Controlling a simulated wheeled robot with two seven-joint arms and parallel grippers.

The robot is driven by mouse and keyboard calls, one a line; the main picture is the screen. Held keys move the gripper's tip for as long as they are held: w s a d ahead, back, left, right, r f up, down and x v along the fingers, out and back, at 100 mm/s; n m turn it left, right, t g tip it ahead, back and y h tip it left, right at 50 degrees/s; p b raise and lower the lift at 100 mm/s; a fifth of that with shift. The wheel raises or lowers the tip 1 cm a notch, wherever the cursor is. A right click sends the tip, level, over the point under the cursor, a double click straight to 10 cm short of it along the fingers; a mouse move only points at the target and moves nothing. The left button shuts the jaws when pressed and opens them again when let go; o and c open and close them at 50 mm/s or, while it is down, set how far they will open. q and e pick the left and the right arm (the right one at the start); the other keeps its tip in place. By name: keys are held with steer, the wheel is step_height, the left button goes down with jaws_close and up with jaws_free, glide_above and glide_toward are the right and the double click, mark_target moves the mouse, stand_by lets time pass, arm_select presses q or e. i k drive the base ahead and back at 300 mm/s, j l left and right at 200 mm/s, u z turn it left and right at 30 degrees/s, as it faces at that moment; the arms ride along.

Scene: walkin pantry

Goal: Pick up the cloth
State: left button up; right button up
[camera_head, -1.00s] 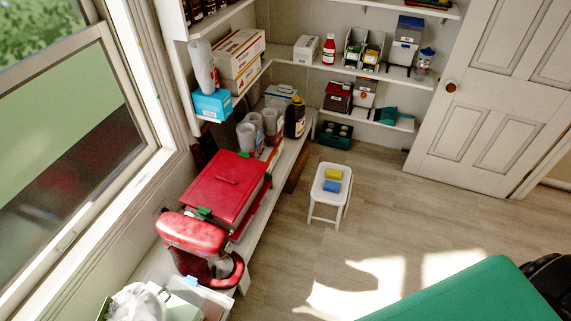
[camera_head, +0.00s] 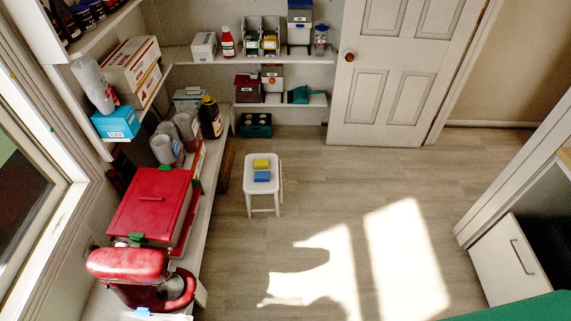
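A yellow block-shaped item (camera_head: 261,163) and a blue one (camera_head: 262,176) lie side by side on the seat of a small white stool (camera_head: 276,187). They could be folded cloths or sponges; at this size I cannot tell. No other thing in view is clearly a cloth. Neither my left nor my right gripper is in view.
A low shelf at left holds a red box (camera_head: 151,205) and a red appliance (camera_head: 135,272). Shelves with goods line the corner. A white door (camera_head: 393,75) is shut at the back. A white drawer unit (camera_head: 507,266) stands at right. The floor (camera_head: 345,190) around the stool is clear.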

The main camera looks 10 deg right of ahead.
mark_target(262, 163)
steer(key=i+l+u, duration=0.35)
steer(key=i+l, duration=0.65)
